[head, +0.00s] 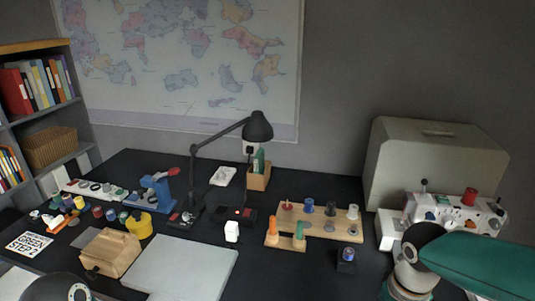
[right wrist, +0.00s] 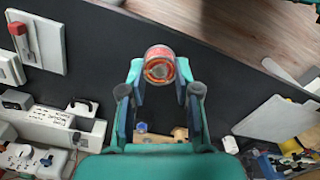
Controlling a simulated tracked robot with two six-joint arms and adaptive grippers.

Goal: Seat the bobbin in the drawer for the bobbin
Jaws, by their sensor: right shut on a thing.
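In the right wrist view my right gripper (right wrist: 160,72) is shut on a small round red-orange bobbin (right wrist: 160,57). Its round end with an orange ring faces the camera, and it is held between the fingertips. The dark desk surface lies behind it. In the head view only links of my right arm show at the lower right; the gripper and the held bobbin are out of that view. My left gripper is not in view. I cannot make out a drawer for the bobbin with certainty.
A white sewing machine (head: 452,211) stands at the right by its beige case (head: 425,165).

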